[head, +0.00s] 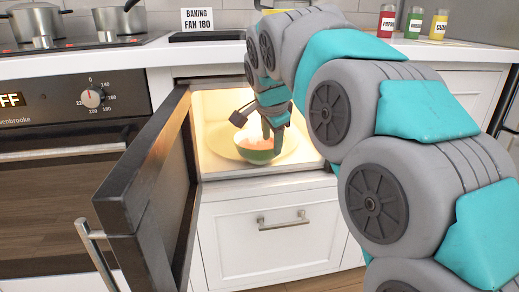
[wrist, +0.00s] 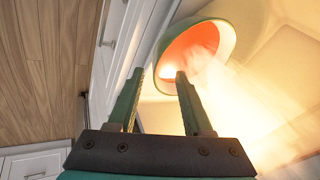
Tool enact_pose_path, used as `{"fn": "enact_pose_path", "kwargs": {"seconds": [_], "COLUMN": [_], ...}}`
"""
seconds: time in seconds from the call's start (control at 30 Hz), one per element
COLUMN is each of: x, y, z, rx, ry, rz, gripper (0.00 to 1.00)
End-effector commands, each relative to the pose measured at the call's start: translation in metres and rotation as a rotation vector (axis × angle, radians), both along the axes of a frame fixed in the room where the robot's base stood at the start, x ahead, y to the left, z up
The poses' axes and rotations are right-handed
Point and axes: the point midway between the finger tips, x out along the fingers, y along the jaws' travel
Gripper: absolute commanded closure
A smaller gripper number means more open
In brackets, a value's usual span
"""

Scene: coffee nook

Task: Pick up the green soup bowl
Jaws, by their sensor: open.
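The green soup bowl (head: 262,156) stands inside the lit, open microwave on a pale round plate (head: 226,148). It holds orange soup. In the wrist view the bowl (wrist: 229,43) is up ahead, with bright steam over and beside it. My gripper (head: 267,138) reaches into the microwave from above right, with its fingers at the bowl. In the wrist view my gripper (wrist: 158,74) has its two fingers apart, with nothing held between them. The right fingertip overlaps the bowl's near rim; I cannot tell whether they touch. My arm hides part of the microwave's right side.
The microwave door (head: 150,180) stands open at the left, close to the opening. A drawer (head: 265,235) with a metal handle is below. An oven (head: 70,140) is at the left, with pots (head: 38,24) on the hob above. Spice jars (head: 413,22) stand on the counter at the right.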

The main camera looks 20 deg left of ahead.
Motion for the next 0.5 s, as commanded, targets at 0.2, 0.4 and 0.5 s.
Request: {"fn": "enact_pose_path", "kwargs": {"seconds": [0.2, 0.4, 0.5], "x": [0.007, 0.015, 0.022], "y": [0.002, 0.005, 0.007], "z": [-0.019, -0.043, -0.055], "rx": [-0.004, -0.001, -0.001], "ry": [0.004, 0.002, 0.003], "rz": [0.002, 0.004, 0.003], "gripper": [0.5, 0.5, 0.5]}}
